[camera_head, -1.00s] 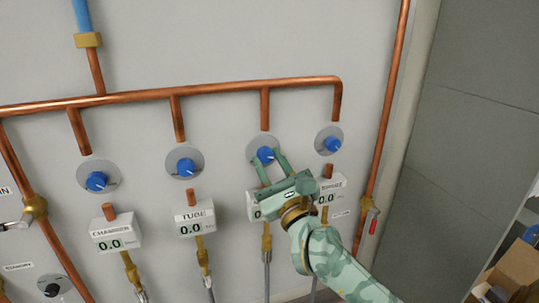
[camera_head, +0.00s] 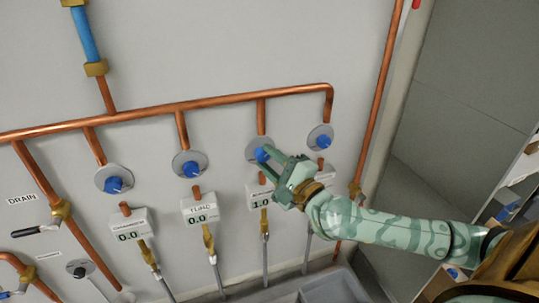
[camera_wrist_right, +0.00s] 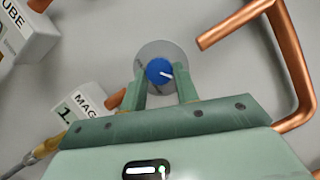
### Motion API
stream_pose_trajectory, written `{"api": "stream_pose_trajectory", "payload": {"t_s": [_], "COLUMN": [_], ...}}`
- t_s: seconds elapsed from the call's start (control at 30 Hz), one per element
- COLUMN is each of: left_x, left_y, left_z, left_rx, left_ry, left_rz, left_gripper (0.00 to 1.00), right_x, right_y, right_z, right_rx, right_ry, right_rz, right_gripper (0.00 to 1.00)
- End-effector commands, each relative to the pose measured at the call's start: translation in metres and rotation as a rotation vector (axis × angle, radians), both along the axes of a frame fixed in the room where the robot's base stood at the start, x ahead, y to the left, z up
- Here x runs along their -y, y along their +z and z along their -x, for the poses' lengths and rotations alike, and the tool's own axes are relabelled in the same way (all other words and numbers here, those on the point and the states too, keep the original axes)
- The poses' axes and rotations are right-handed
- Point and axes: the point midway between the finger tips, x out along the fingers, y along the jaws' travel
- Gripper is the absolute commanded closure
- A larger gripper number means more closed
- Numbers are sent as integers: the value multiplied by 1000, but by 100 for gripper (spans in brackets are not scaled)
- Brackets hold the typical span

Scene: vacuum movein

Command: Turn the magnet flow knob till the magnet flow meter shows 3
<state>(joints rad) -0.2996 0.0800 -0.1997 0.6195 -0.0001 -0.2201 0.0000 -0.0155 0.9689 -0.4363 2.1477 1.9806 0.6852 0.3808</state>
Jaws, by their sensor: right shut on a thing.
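The magnet flow knob is a blue knob (camera_head: 261,154) with a white pointer line on a round grey plate, third from the left in the head view. It also shows in the right wrist view (camera_wrist_right: 160,71). My right gripper (camera_head: 268,157) is shut on this knob, one finger on each side; its fingertips also show in the right wrist view (camera_wrist_right: 160,92). The magnet flow meter (camera_head: 260,197) below the knob reads 1.0 in the head view. In the right wrist view its box (camera_wrist_right: 88,103) shows the letters MAG and is partly cut off by my gripper. My left gripper is not in view.
Two other blue knobs (camera_head: 114,184) (camera_head: 190,169) sit to the left, and one (camera_head: 323,143) close to the right. The chamber meter (camera_head: 130,227) and tube meter (camera_head: 200,210) read 0.0. Copper pipes (camera_head: 170,112) run above the knobs. A grey bin (camera_head: 335,288) stands below.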

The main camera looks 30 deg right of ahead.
Motion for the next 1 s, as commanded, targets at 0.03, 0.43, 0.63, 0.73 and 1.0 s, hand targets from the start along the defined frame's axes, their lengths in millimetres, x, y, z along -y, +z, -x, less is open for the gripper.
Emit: {"api": "stream_pose_trajectory", "payload": {"t_s": [0.03,0.43,0.63,0.73,1.0], "left_x": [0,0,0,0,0], "left_y": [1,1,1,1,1], "left_z": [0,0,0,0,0], "left_rx": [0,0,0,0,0], "left_ry": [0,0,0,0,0], "left_rz": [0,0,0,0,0], "left_gripper": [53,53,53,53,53], "right_x": [1,1,0,0,0], "right_y": [1,1,2,2,2], "right_z": [0,0,0,0,0], "right_rx": [-5,-41,-44,-44,-44], "right_ry": [0,-1,-1,-1,0], "right_rz": [29,167,180,181,179], "right_gripper": [92,92,92,92,48]}}
